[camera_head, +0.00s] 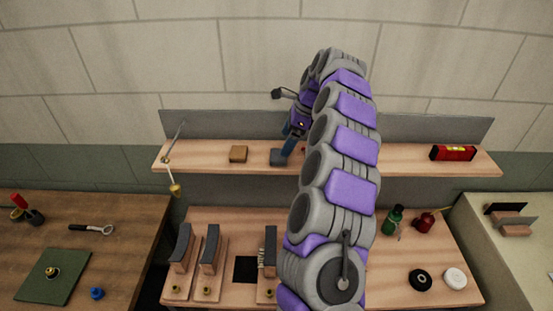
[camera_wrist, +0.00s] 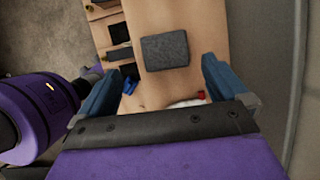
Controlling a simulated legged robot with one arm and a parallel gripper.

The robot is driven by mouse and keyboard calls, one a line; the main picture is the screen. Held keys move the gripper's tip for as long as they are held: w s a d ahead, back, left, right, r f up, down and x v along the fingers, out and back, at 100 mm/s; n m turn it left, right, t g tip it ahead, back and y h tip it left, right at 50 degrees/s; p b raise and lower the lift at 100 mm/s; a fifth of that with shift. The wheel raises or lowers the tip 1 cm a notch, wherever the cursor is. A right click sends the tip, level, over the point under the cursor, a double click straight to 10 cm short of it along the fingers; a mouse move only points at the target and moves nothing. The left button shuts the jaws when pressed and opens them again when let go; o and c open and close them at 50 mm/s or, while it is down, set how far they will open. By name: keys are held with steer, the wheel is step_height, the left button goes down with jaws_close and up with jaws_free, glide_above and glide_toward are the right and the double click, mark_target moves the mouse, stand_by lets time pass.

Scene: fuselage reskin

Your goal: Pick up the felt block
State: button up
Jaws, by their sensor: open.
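The felt block (camera_head: 279,157) is a dark grey, flat block lying on the wooden shelf, just left of my arm. It also shows in the wrist view (camera_wrist: 165,51), lying beyond the fingertips and roughly between their lines. My gripper (camera_head: 291,143) is over the shelf by the block's right side in the head view. In the wrist view my gripper (camera_wrist: 160,80) has its two blue fingers wide apart with nothing between them. I cannot tell the exact gap to the block.
A brown block (camera_head: 238,154) sits left on the shelf (camera_head: 205,158). A red level (camera_head: 452,153) lies at its right end. A grey wall panel (camera_head: 230,124) stands behind. Below, a workbench (camera_head: 385,290) holds upright pieces (camera_head: 211,250) and bottles (camera_head: 394,220).

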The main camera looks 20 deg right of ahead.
mark_target(278, 154)
steer(key=shift+w+d+f, duration=0.1)
steer(key=shift+d+f, duration=0.05)
steer(key=shift+f, duration=0.3)
steer(key=shift+w+d+f, duration=0.1)
steer(key=shift+d+f, duration=0.05)
steer(key=shift+f, duration=0.25)
steer(key=x, duration=0.2)
steer(key=a+x, duration=0.1)
steer(key=x, duration=0.2)
steer(key=shift+w+b, duration=0.2)
steer(key=shift+b, duration=0.1)
steer(key=shift+d, duration=0.45)
steer(key=c, duration=0.5)
steer(key=shift+a, duration=0.3)
steer(key=c, duration=0.6)
steer(key=shift+o, duration=0.2)
